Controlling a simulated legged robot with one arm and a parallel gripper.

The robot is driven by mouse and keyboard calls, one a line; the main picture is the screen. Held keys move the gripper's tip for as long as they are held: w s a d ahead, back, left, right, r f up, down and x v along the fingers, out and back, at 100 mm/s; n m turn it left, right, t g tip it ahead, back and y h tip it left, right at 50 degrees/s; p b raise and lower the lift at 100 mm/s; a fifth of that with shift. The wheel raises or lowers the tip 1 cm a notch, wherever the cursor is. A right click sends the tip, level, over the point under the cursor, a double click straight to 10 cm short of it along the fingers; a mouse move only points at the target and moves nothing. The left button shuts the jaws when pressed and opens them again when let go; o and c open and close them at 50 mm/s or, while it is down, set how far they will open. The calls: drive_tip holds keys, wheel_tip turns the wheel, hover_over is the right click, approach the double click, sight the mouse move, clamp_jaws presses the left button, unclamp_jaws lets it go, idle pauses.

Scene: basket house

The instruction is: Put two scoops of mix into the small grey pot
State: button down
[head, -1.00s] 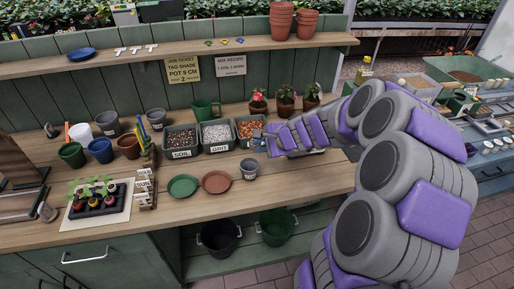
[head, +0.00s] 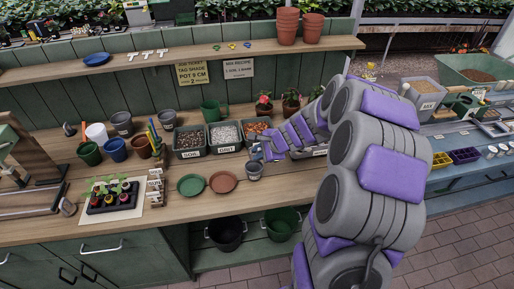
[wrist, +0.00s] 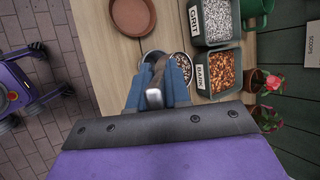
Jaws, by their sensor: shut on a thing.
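The small grey pot (head: 254,172) stands upright on the bench, right of the terracotta saucer. My gripper (head: 262,152) is directly above or beside the pot's rim. In the wrist view its blue-grey fingers (wrist: 160,78) are shut on a grey metal handle (wrist: 154,97), apparently a scoop. Behind stand the soil tray (head: 189,154), the grit tray (head: 226,149) and the bark tray (wrist: 200,82), partly covered by my arm.
A green saucer (head: 190,185) and a terracotta saucer (head: 222,182) lie left of the pot. Flowering pots (head: 291,102) stand at the back right. A seedling tray (head: 113,197) is at left. The bench's front strip is mostly clear.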

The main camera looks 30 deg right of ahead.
drive_tip(key=shift+w+d+r+g+p, duration=0.1)
drive_tip(key=shift+g+p, duration=0.2)
drive_tip(key=shift+p, duration=0.55)
drive_tip(key=p, duration=0.2)
drive_tip(key=shift+w+a+g+p, duration=0.25)
drive_tip(key=shift+a+g+p, duration=0.05)
drive_tip(key=shift+a+p, duration=0.05)
drive_tip(key=d+g+p, duration=0.1)
drive_tip(key=p, duration=0.4)
drive_tip(key=shift+w+m+g+y, duration=0.3)
drive_tip(key=shift+w+m, duration=0.1)
drive_tip(key=shift+w+a+p, duration=0.1)
drive_tip(key=shift+w+p, duration=0.05)
drive_tip(key=shift+p, duration=1)
drive_tip(key=p, duration=0.2)
drive_tip(key=shift+w+a+g+p, duration=0.15)
drive_tip(key=shift+g+p, duration=0.2)
drive_tip(key=shift+g, duration=0.05)
drive_tip(key=p, duration=0.2)
drive_tip(key=shift+w+p, duration=0.1)
drive_tip(key=shift+p, duration=0.25)
drive_tip(key=p, duration=0.2)
drive_tip(key=shift+w+d+g+p, duration=0.25)
drive_tip(key=shift+d+g+p, duration=0.1)
drive_tip(key=shift+g, duration=0.05)
drive_tip(key=shift+p, duration=0.4)
